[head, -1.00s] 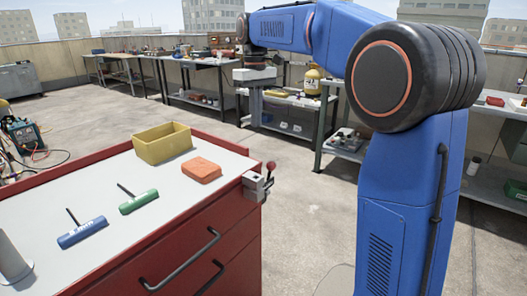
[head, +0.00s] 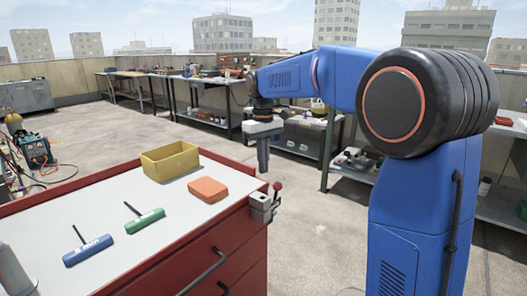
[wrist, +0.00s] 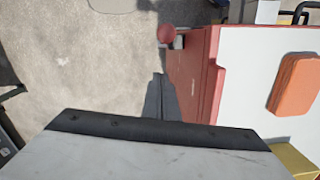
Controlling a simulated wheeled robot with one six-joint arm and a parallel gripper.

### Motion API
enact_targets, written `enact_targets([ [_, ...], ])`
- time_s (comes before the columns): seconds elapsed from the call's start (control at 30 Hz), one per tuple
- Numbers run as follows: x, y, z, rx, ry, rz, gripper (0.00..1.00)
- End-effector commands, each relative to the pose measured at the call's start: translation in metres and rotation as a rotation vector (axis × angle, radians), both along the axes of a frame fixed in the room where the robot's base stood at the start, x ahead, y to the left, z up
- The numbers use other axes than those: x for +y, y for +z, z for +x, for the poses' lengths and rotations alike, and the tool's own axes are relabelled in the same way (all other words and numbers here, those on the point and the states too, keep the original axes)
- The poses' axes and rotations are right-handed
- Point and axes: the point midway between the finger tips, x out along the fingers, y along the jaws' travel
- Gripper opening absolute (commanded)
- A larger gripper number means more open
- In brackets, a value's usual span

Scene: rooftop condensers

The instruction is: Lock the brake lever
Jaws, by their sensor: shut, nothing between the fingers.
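The brake lever (head: 277,188) has a red ball knob and stands roughly upright from a grey bracket (head: 260,204) on the right side of the red cart. In the wrist view the red knob (wrist: 166,34) shows at the top centre, beyond the fingertips and beside the cart edge. My gripper (head: 263,170) points down just above and behind the lever in the head view, apart from it. Its fingers (wrist: 159,80) are together and empty. The lower part of the lever is hidden under the knob in the wrist view.
The cart top (head: 105,205) carries a yellow bin (head: 170,161), an orange block (head: 208,190), a green-handled tool (head: 145,221) and a blue-handled tool (head: 88,250). A drawer handle (head: 203,272) juts from the cart front. Open concrete floor (head: 310,215) lies right of the cart.

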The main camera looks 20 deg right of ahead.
Motion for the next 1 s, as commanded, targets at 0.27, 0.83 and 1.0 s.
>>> enact_targets([
  [0.27,-0.012,-0.014,-0.026,-0.001,0.0,0.0,0.0],
  [0.83,-0.016,-0.016,-0.036,-0.001,0.0,0.0,0.0],
  [1.0,-0.018,-0.015,-0.039,-0.015,-0.001,0.009,0.0],
])
